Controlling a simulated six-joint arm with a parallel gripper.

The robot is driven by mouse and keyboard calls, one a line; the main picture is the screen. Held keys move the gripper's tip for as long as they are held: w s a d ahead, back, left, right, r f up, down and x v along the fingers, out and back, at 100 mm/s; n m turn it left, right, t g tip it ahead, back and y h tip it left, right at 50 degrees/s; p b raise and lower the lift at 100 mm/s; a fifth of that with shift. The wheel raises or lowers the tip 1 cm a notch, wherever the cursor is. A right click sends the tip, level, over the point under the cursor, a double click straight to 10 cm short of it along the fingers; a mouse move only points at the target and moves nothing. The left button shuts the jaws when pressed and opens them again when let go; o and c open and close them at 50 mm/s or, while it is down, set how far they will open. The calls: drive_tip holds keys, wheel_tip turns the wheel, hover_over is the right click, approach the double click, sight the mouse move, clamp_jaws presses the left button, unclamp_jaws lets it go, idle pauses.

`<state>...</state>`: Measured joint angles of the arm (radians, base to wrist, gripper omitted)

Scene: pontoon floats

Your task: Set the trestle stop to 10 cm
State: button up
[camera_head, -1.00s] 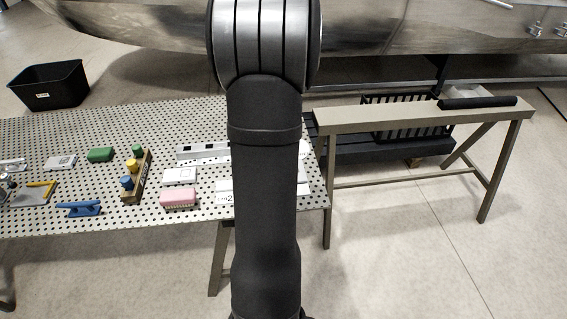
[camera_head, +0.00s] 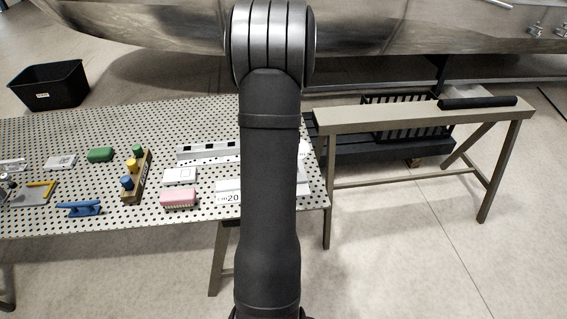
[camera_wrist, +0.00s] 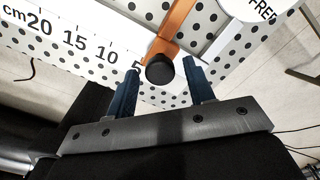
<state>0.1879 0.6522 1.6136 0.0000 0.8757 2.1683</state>
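In the wrist view an orange stop (camera_wrist: 178,27) with a round black knob (camera_wrist: 160,70) stands beside a white scale (camera_wrist: 75,40) marked in cm. The knob is near the 5 end, to the right of the 10 mark. My gripper (camera_wrist: 161,70) is open, with one blue finger on each side of the knob and a visible gap to both. A round white sign reading "FREE" (camera_wrist: 262,8) is at the top right. In the head view my arm hides the stop and gripper; part of the scale (camera_head: 228,197) shows left of it.
The perforated table (camera_head: 60,130) holds a pink block (camera_head: 178,198), a white box (camera_head: 180,175), a wooden block with coloured knobs (camera_head: 137,180), a blue cleat (camera_head: 80,209) and a green block (camera_head: 100,155). A beige trestle (camera_head: 420,117) stands at the right. A black bin (camera_head: 48,88) is at the left.

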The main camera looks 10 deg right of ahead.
clamp_jaws()
drive_tip(key=shift+a, duration=2.55)
drive_tip(key=shift+o, duration=0.9)
unclamp_jaws()
wheel_tip(320, 180, up, 18)
drive_tip(key=shift+f, duration=0.25)
